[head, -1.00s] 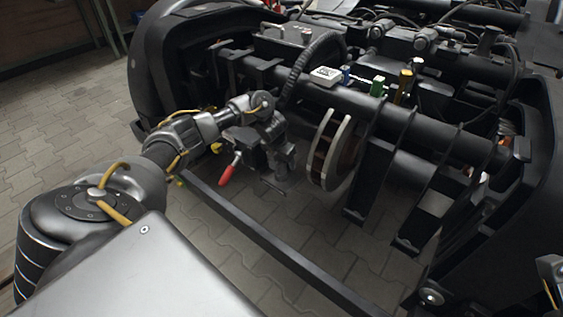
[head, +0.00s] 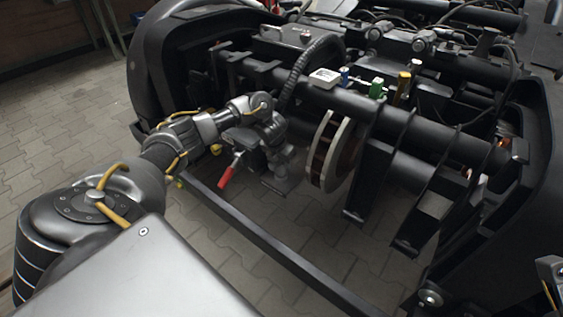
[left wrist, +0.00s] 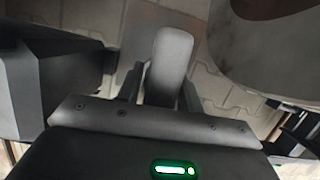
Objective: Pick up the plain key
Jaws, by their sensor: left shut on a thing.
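My left gripper (head: 282,176) is low in front of the bogie, left of the brake disc, with its fingers pointing down. In the left wrist view, my left gripper (left wrist: 160,88) is shut on a smooth grey bar with a rounded end, which looks like the plain key (left wrist: 171,58). The key stands out beyond the fingers over the paved floor. In the head view I cannot clearly tell the key from the dark gripper. My right gripper is not in view.
The brake disc (head: 336,152) is close to the right of my left gripper. A red handle (head: 229,172) is left of it. A black bar (head: 265,240) runs low in front. Blue, green (head: 377,88) and yellow parts sit on the beam above. Paved floor (head: 60,130) is clear at left.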

